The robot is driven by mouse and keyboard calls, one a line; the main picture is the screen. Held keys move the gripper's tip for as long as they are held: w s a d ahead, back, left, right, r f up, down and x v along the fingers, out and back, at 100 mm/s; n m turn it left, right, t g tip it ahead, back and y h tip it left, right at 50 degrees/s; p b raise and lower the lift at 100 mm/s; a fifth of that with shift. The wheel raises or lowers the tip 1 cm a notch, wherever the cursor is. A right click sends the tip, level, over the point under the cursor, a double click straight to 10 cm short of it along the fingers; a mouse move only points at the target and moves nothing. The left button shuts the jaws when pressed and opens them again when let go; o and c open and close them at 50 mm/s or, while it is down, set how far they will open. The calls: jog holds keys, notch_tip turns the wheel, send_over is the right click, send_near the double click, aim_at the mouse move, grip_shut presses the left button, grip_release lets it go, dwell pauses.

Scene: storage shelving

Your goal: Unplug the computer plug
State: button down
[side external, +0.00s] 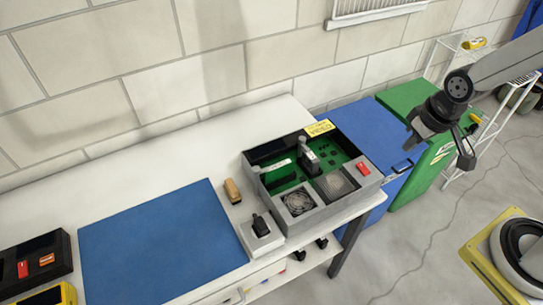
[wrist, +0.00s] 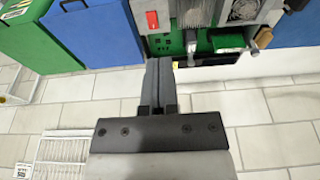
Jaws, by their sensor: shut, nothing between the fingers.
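The computer is an open grey case (side external: 330,205) on the white table, with a green circuit board, a round fan and a red switch (side external: 363,168). Another black plug-like part (side external: 261,226) sits on a small light box in front of the case. I cannot tell which one is the computer plug. My gripper (side external: 410,143) is in the air to the right of the case, touching nothing. Its fingers (wrist: 158,70) are shut and empty in the wrist view, where part of the case and its red switch (wrist: 152,19) show.
A blue mat (side external: 160,245) covers the table's middle. A small brown block (side external: 232,190) lies left of the case. Blue (side external: 362,125) and green (side external: 405,100) bins stand beyond the table. The wall runs behind.

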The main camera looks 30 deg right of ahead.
dwell(0.4)
jog(key=c, duration=0.7)
grip_release()
jog(key=o, duration=0.6)
jog(key=shift+w+a, duration=0.35)
jog(key=shift+w, duration=0.05)
jog(key=g, duration=0.3)
send_over(261, 223)
jog(key=f, duration=1.2)
jog(key=shift+w+d+f, duration=0.1)
jog(key=shift+d+f, duration=0.1)
jog(key=shift+f, duration=0.15)
jog(key=shift+a+f, duration=0.2)
jog(key=shift+a, duration=0.1)
jog(key=shift+f, duration=0.15)
